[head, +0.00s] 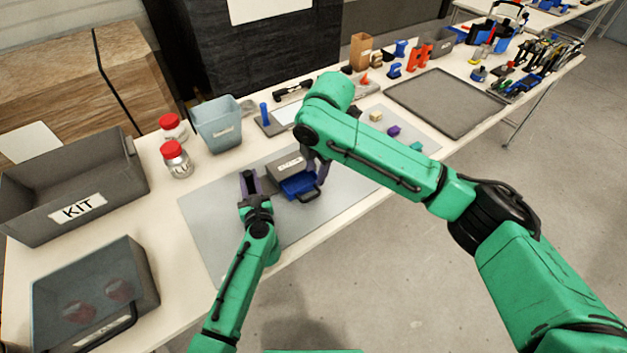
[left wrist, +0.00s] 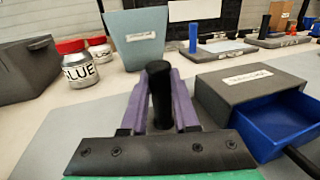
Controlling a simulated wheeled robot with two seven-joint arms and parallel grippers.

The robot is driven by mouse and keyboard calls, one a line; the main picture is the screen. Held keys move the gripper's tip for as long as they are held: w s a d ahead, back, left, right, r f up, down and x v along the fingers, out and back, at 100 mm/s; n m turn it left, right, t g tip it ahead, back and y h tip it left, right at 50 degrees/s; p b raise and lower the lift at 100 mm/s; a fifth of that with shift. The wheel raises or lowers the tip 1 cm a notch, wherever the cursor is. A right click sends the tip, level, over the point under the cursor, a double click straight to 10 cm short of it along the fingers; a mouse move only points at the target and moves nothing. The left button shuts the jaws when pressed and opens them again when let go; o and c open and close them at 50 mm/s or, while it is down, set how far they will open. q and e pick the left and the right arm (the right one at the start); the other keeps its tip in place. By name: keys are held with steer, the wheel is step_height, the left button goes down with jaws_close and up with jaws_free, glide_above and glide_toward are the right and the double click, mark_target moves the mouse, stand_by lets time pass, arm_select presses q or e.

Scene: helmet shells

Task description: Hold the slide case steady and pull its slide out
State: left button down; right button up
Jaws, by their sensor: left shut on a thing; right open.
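The slide case (head: 286,164) is a grey box with a white label, on the grey mat; it also shows at right in the left wrist view (left wrist: 243,87). Its blue slide (head: 297,185) sticks out of the front, with its open top showing and a black handle (head: 309,196) at its front. My left gripper (head: 249,182) is left of the case, shut on a black upright post (left wrist: 161,92) between its purple fingers.
A grey KIT bin (head: 120,182), a clear-sided bin (head: 135,270), red-lidded jars (head: 177,163) and a blue-grey tub (head: 217,128) stand left and behind. Small coloured blocks (head: 393,131) and a dark tray (head: 445,105) lie right. The mat's front (head: 330,203) is clear.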

stand_by(0.3)
arm_select(q)
steer(key=c, duration=0.6)
jaws_free()
steer(key=v, duration=1.1)
steer(key=shift+s+d, duration=0.15)
steer(key=shift+s, duration=0.2)
steer(key=b+v, duration=0.1)
steer(key=v, duration=0.5)
steer(key=shift+s+d, duration=0.1)
steer(key=shift+s, duration=0.15)
steer(key=shift+s+d, duration=0.1)
steer(key=shift+s, duration=0.25)
